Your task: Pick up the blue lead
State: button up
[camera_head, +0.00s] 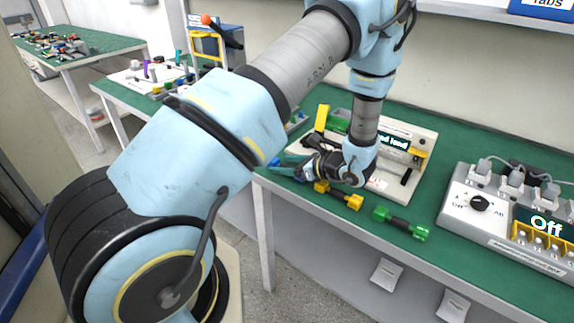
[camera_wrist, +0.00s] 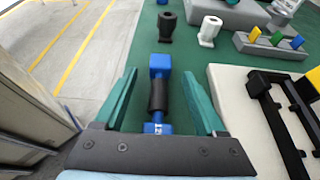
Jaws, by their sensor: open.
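The blue lead (camera_wrist: 159,65) has blue ends and a black middle. In the wrist view it lies on the green table top, lengthwise between the two teal fingers of my gripper (camera_wrist: 159,75). The fingers stand apart on either side of it, with visible gaps, and are not closed on it. Its near end is partly cut off by the gripper's dark base. In the head view my gripper (camera_head: 288,167) is low at the table's front edge, and the arm and fingers mostly hide the blue lead there.
A yellow lead (camera_head: 352,201) and a green lead (camera_head: 402,222) lie to the right along the front edge. A white test board (camera_head: 408,165) stands behind my gripper. A grey switch box (camera_head: 480,228) reads Off. Black (camera_wrist: 167,27) and white (camera_wrist: 209,31) parts stand farther off.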

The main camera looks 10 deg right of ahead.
jog(key=shift+w+a+f, duration=0.3)
jog(key=shift+w+a, duration=0.1)
jog(key=shift+w, duration=0.05)
jog(key=shift+c, duration=0.4)
grip_shut()
